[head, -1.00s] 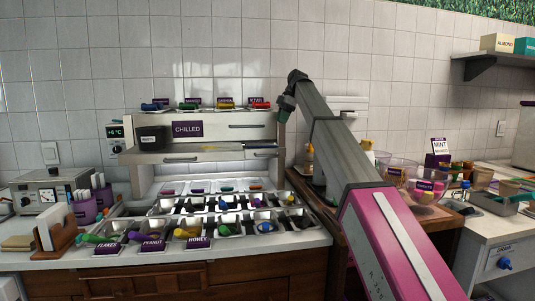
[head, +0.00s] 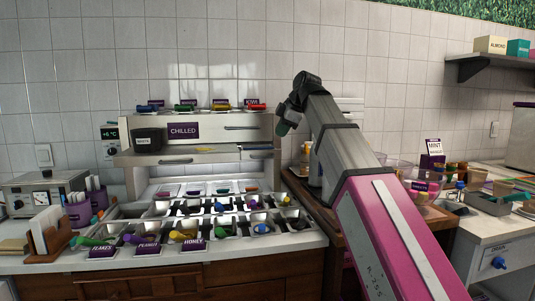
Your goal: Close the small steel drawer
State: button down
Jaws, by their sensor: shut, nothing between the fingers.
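A pale steel unit with a purple CHILLED label (head: 183,131) stands at the back of the counter. Below the label a wide, flat steel part (head: 190,157) juts out like a pulled-out drawer, with a handle on its front. I cannot tell for certain whether it is the small steel drawer. A black box (head: 148,140) shows at its left end and a small yellow thing (head: 207,149) near its middle. My gripper (head: 282,127) is at the right end of the unit, pointing down, shut and empty. Whether it touches the unit cannot be told.
Trays of toppings (head: 210,224) with coloured handles fill the counter in front of the unit. Clear bowls (head: 399,166) stand on the wooden table at right, partly behind my arm. A wall shelf (head: 490,59) hangs at the upper right.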

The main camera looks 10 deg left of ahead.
aim_at(268, 152)
jog(key=w+x, duration=0.1)
jog(key=x, duration=0.7)
jog(key=w+r+x, duration=0.1)
jog(key=x, duration=0.3)
jog(key=shift+w+a+f, duration=0.1)
jog(key=shift+w+a, duration=0.05)
jog(key=shift+w, duration=0.2)
jog(key=w+a, duration=0.2)
jog(key=w, duration=0.2)
jog(key=w+a, duration=0.2)
jog(key=w, duration=0.2)
jog(key=w+a, duration=0.2)
jog(key=w, duration=0.3)
jog(key=shift+s+d, duration=0.1)
jog(key=shift+s, duration=0.15)
